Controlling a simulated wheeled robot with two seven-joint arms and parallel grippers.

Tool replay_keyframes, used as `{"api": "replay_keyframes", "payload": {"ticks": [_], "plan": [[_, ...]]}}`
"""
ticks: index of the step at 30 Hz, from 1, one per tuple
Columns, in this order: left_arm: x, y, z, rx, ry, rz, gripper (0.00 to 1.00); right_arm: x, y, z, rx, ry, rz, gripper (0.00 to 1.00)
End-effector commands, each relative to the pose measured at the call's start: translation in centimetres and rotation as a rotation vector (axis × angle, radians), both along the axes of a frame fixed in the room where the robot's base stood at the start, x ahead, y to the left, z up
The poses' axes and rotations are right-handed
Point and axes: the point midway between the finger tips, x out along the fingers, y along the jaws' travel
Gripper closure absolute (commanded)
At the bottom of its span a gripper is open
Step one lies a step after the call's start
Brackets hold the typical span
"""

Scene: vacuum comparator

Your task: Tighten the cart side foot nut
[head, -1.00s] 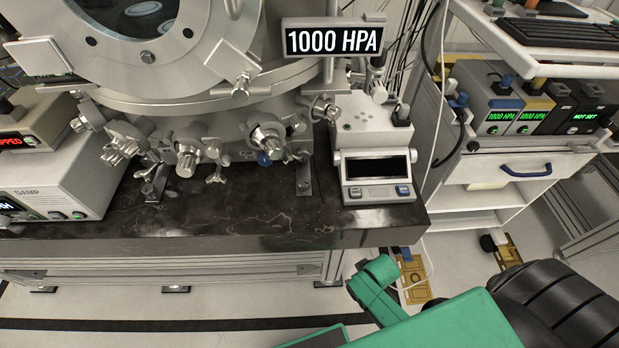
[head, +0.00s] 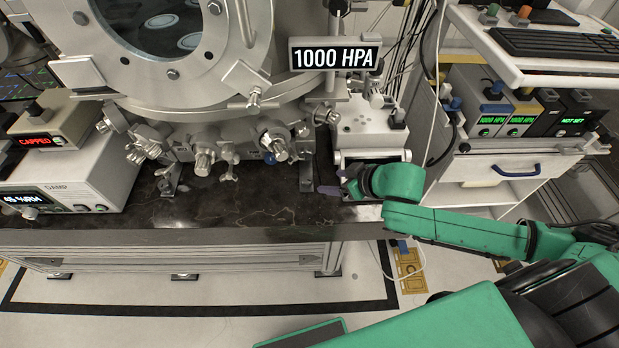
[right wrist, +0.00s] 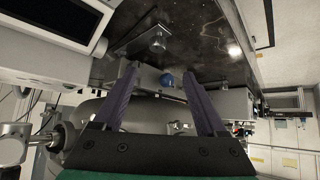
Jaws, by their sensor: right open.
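The foot nut (right wrist: 158,41) shows in the right wrist view as a small metal piece on a flat foot plate (right wrist: 128,45), which lies on the dark stone top. In the head view this foot (head: 322,164) stands at the right of the chamber base, partly covered by my gripper. My right gripper (right wrist: 160,72) is open and empty, its two purple fingers apart, with the nut beyond the tips and roughly between them. No contact with the nut shows. In the head view the right gripper (head: 334,182) is low over the bench's right end. My left gripper is not in view.
A white display unit (head: 372,140) stands close to the right gripper, partly behind my arm. Valves and knobs (head: 275,146) project from the chamber just left of it. The bench front (head: 200,237) is clear. A cart (head: 500,190) stands at the right.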

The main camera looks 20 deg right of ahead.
Motion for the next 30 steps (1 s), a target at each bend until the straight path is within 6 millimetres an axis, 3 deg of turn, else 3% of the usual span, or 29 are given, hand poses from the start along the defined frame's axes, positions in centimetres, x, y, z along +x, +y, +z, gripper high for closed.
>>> {"api": "replay_keyframes", "payload": {"ticks": [3,8,21,30], "plan": [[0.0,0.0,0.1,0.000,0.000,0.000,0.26,0.2,-0.8,0.2,0.009,0.006,-0.002,0.26],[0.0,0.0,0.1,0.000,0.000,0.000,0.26,1.4,-0.2,-1.0,0.016,0.005,-0.008,0.26],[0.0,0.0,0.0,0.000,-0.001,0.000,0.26,8.1,3.6,-8.8,0.011,0.007,-0.003,0.26],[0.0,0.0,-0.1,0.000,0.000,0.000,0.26,9.1,4.1,-10.0,0.008,0.007,-0.001,0.26]]}}
